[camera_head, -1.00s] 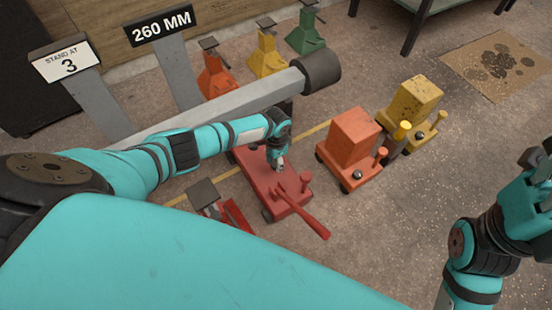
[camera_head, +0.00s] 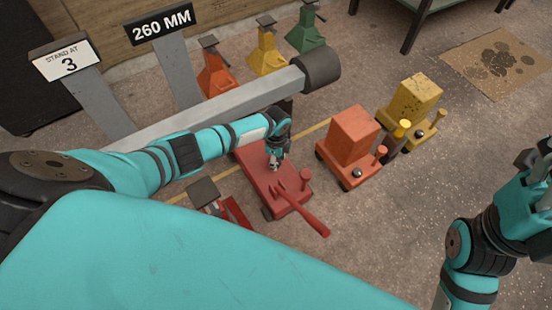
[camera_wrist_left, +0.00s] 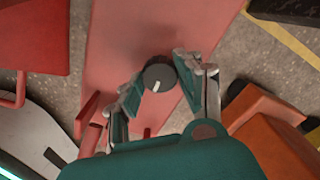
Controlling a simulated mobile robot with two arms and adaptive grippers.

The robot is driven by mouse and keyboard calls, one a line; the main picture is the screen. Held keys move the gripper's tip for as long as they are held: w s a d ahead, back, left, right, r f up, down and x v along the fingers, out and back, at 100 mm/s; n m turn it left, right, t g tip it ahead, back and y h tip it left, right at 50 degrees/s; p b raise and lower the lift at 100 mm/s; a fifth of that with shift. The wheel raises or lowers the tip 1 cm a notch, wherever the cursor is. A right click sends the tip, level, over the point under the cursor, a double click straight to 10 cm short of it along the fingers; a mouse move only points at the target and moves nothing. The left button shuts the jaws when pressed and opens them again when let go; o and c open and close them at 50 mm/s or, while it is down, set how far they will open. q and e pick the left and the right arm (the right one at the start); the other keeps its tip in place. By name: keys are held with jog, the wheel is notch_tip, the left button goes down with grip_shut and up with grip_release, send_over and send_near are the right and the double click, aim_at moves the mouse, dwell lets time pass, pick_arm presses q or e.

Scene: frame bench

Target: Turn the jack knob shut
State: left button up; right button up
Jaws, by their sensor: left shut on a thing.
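The red floor jack (camera_head: 262,176) sits on the floor in the middle of the head view, its handle pointing to the lower right. Its knob (camera_wrist_left: 159,75) is a dark round cap with a white mark, seen in the left wrist view on the red body. My left gripper (camera_head: 273,164) reaches down onto the jack. In the left wrist view my left gripper (camera_wrist_left: 157,84) has a finger on each side of the knob and is shut on it. In the head view the gripper hides the knob. My right gripper (camera_head: 541,168) is at the right edge, away from the jack; its fingers are unclear.
An orange jack (camera_head: 352,142) and a yellow jack (camera_head: 412,102) stand to the right. A grey beam (camera_head: 215,113) runs behind my left arm. Orange, yellow and green stands (camera_head: 305,32) line the back. Floor at the lower right is open.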

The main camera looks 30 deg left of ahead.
pick_arm(q)
jog(key=shift+m, duration=0.3)
jog(key=o, duration=1.1)
jog(key=shift+o, duration=0.2)
notch_tip(320, 180, up, 12)
dwell(0.4)
